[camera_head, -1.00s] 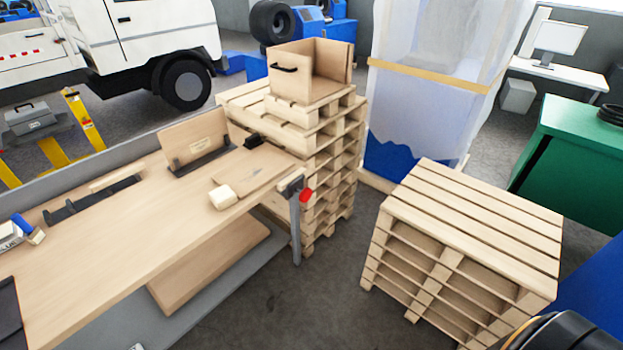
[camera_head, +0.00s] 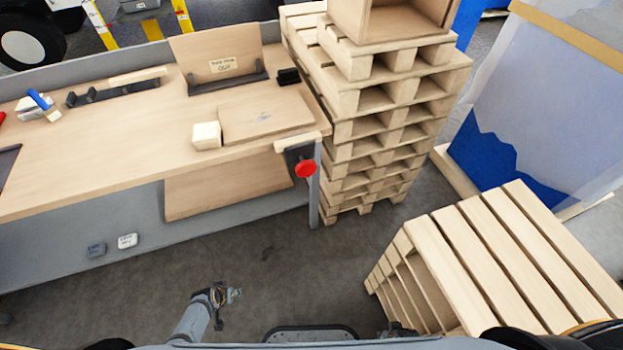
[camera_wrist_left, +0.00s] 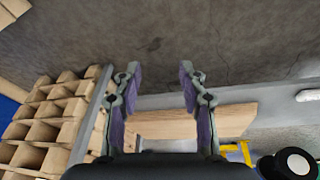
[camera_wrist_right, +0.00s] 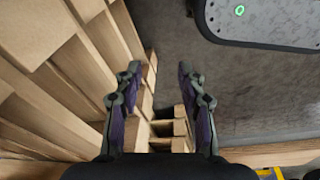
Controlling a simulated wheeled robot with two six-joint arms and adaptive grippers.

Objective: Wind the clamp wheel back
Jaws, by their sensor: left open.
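The red clamp wheel (camera_head: 306,168) is on a dark clamp (camera_head: 297,155) at the right front corner of the wooden workbench (camera_head: 90,165). The clamp is by a pale wooden strip at the bench edge. My left gripper (camera_head: 230,295) is low over the floor, in front of the bench and well apart from the wheel. In the left wrist view its fingers (camera_wrist_left: 160,67) are spread and empty. My right gripper (camera_wrist_right: 157,75) is open and empty in the right wrist view, near pallet slats. I cannot make out the wheel in either wrist view.
A tall pallet stack (camera_head: 370,130) stands just right of the clamp. A lower pallet stack (camera_head: 500,250) is at the right front. A board (camera_head: 265,115) and a pale block (camera_head: 206,135) lie on the bench. The floor (camera_head: 290,265) before the bench is clear.

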